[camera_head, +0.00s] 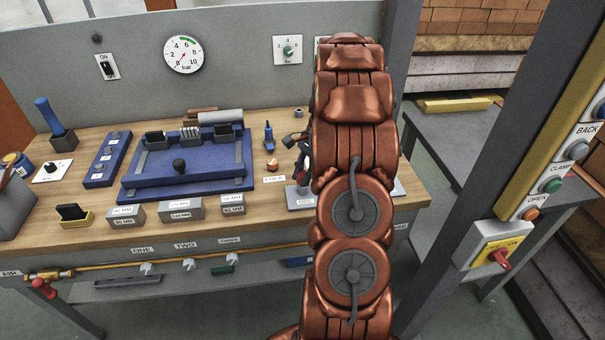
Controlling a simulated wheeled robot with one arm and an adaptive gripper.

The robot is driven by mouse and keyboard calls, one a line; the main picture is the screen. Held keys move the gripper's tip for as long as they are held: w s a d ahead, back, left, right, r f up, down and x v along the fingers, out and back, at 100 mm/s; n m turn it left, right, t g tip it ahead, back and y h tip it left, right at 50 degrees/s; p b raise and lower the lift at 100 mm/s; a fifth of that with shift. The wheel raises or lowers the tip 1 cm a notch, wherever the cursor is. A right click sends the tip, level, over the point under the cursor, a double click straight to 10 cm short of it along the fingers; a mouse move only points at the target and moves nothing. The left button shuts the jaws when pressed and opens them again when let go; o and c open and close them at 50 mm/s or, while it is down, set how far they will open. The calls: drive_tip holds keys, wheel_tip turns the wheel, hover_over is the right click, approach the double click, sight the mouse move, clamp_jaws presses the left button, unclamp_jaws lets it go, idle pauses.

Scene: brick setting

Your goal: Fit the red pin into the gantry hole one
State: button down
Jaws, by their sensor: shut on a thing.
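My copper-coloured arm reaches over the right part of the wooden bench, and its lower links block much of the view. My gripper (302,160) is only partly seen, as dark parts at the arm's left edge. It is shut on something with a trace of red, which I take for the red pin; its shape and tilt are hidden. Below it stands a grey block (299,198) with a white label, partly behind my arm. I cannot tell if this is the gantry, and no hole one can be made out. Contact between pin and block cannot be judged.
A blue fixture (185,165) with a black knob fills the bench's middle. Several labelled grey blocks (181,209) line the front. A small blue bottle-like item (269,137) and a copper button (272,164) stand left of my gripper. A grey post (440,150) rises on the right.

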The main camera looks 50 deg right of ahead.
sight(303, 174)
drive_tip(key=shift+f, duration=0.25)
drive_tip(key=c, duration=0.9)
unclamp_jaws()
drive_tip(key=shift+o, duration=0.6)
drive_tip(key=o, duration=0.3)
drive_tip(key=shift+r, duration=0.15)
drive_tip(key=shift+r+p, duration=0.85)
drive_tip(key=shift+r, duration=2)
